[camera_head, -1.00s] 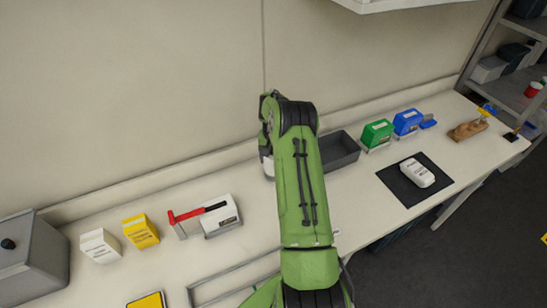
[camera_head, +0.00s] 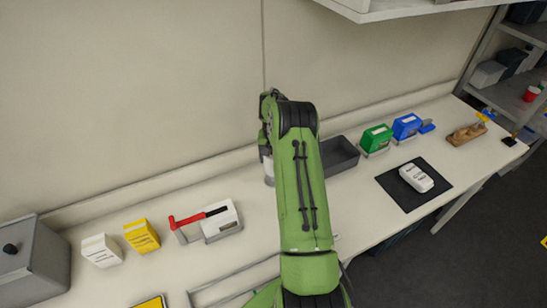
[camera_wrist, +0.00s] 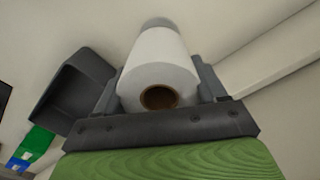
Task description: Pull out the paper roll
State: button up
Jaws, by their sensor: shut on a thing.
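The white paper roll (camera_wrist: 160,62) fills the middle of the wrist view, with its brown cardboard core (camera_wrist: 159,97) facing the camera. The dark fingers of my gripper (camera_wrist: 160,74) lie on either side of it and are shut on it. In the head view, my green arm reaches over the bench toward the wall and hides most of the gripper. A small whitish part (camera_head: 268,171) shows beside the arm's end; I cannot tell whether it is the roll. The roll's far end and whatever supports it are unclear.
A dark open tray (camera_head: 340,156) sits just right of my arm, with green (camera_head: 376,139) and blue (camera_head: 406,126) boxes beyond. A white device lies on a black mat (camera_head: 437,184). A red-handled tool (camera_head: 200,215) and white and yellow (camera_head: 141,236) boxes stand left. A shelf (camera_head: 385,8) hangs above.

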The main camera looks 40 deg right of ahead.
jog(key=shift+r, duration=0.15)
jog(key=shift+r+p, duration=0.3)
jog(key=shift+r, duration=0.25)
jog(key=shift+r+p, duration=0.3)
jog(key=shift+r, duration=0.45)
jog(key=shift+r, duration=0.1)
jog(key=shift+r+p, duration=0.35)
jog(key=shift+r, duration=0.2)
jog(key=shift+r, duration=0.1)
jog(key=shift+r+p, duration=0.35)
jog(key=shift+r, duration=0.25)
